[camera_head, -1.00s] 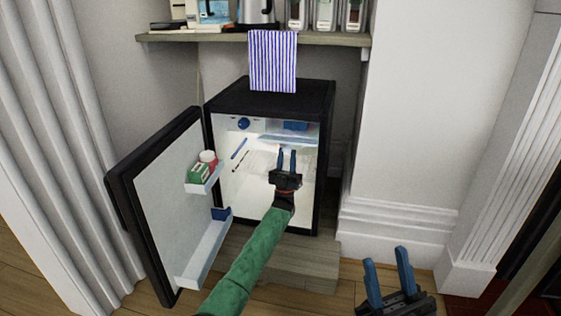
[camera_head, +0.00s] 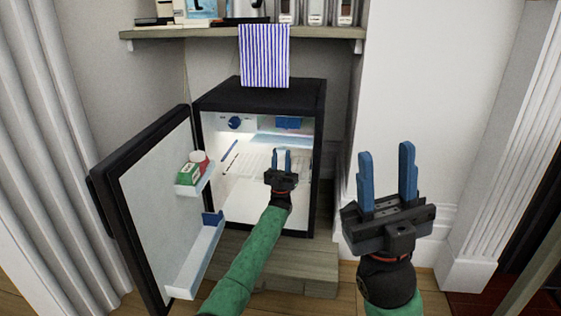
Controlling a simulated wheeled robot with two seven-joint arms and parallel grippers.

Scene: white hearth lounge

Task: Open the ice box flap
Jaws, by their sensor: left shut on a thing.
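The small black fridge (camera_head: 262,93) stands with its door (camera_head: 150,200) swung open to the left. Inside at the top are a blue dial (camera_head: 235,123) and a blue piece (camera_head: 289,123) at the right. A pale bluish strip (camera_head: 285,139) lies below that piece; the ice box flap's outline is hard to make out in the glare. My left gripper (camera_head: 281,153) reaches into the fridge, its fingers shut on a pale part, apparently the flap, partly hidden between them. My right gripper (camera_head: 386,150) is open and empty, upright in front of the wall to the right.
The door shelves hold a green-and-white carton (camera_head: 188,174) and a lower tray (camera_head: 195,260). A wooden shelf (camera_head: 205,38) with a striped cloth (camera_head: 264,56) hangs above the fridge. A white wall projection (camera_head: 420,60) bounds the right side.

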